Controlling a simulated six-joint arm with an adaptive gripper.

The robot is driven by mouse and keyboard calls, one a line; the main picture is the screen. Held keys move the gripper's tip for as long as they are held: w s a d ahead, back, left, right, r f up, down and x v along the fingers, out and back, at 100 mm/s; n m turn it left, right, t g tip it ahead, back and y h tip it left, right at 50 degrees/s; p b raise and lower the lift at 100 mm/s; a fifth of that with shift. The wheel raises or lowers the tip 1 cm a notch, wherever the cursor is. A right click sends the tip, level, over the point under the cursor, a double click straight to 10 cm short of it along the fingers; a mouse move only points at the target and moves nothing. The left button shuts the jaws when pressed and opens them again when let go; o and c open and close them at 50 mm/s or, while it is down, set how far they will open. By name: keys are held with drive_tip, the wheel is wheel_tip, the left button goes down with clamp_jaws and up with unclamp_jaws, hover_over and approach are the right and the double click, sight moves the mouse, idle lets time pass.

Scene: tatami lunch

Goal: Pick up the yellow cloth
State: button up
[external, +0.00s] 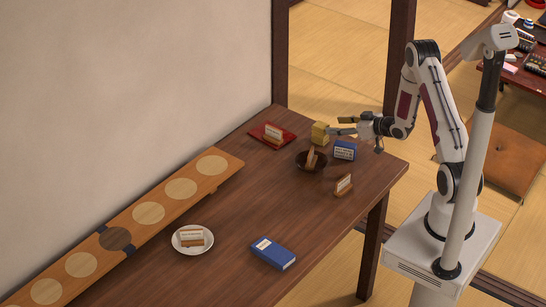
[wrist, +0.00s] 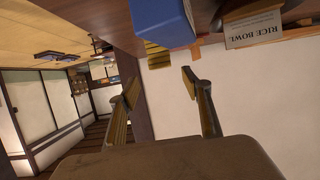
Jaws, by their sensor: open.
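A small yellow thing (external: 320,134), which looks like the folded cloth, sits on the dark wooden table near its far right end. In the wrist view a striped yellow patch (wrist: 157,55) shows beside a blue box, partly hidden by it; I cannot tell its full shape. My gripper (external: 335,126) is open and empty, reaching in from the right just beside the yellow thing. Its two fingers, also seen in the wrist view (wrist: 161,82), stand well apart with nothing between them. I cannot tell the exact gap to the yellow thing.
A blue labelled box (external: 345,150) and a dark bowl (external: 318,168) stand close by. A red tray (external: 257,132) lies left; a small card stand (external: 344,185) is nearer. An upside-down sign (wrist: 252,28) reads "RICE BOWL".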

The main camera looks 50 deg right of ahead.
sight(324, 126)
drive_tip(key=shift+x, duration=1.2)
drive_tip(key=shift+x, duration=2.6)
drive_tip(key=shift+a+f, duration=0.1)
drive_tip(key=shift+a, duration=0.05)
drive_tip(key=c, duration=1.2)
